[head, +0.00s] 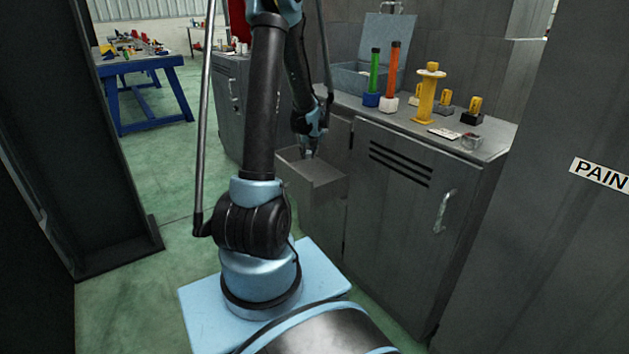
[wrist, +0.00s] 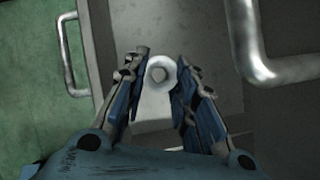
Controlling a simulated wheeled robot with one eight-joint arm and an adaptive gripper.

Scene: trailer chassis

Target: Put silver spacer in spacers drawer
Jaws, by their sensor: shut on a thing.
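The silver spacer (wrist: 160,75) is a pale ring with a round hole, held between the fingertips in the wrist view. My gripper (wrist: 160,82) is shut on it. In the head view my gripper (head: 308,152) is over the opening of a pulled-out grey drawer (head: 322,187), close to its rim. The spacer cannot be made out there. The wrist view shows the drawer's front edge (wrist: 100,45) left of the spacer and grey drawer surface around it. I see no label on the drawer, and much of its inside is hidden.
A grey cabinet (head: 395,190) with a handle (head: 445,211) stands right of the drawer. Its top holds an open toolbox (head: 350,78), a green-handled tool (head: 375,72), an orange-handled tool (head: 394,70) and a yellow stand (head: 427,98). Green floor (head: 150,290) is clear at left.

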